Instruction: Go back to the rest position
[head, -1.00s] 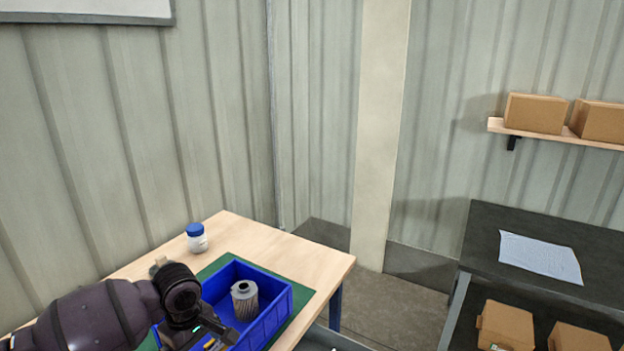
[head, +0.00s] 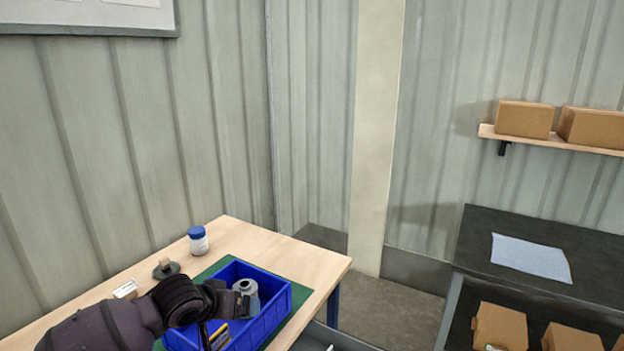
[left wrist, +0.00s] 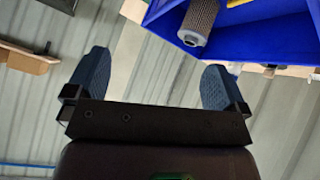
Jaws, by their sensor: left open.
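My left arm comes in from the lower left in the head view, in front of the blue bin and partly hiding it. My left gripper (left wrist: 150,88) is open and empty in the left wrist view, its two blue-grey fingers wide apart. The blue bin (head: 270,319) stands on a green mat (head: 309,300) on the wooden table. A grey pleated filter cartridge (head: 246,288) stands in the bin; it also shows in the left wrist view (left wrist: 200,18), apart from the fingers. My right gripper is not in view.
A white jar with a blue lid (head: 198,240) and a dark round object with a wooden knob (head: 166,268) stand on the wooden table (head: 305,258). A dark bench (head: 480,240) with a paper sheet (head: 531,257) is at right. Boxes sit on a wall shelf (head: 560,140).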

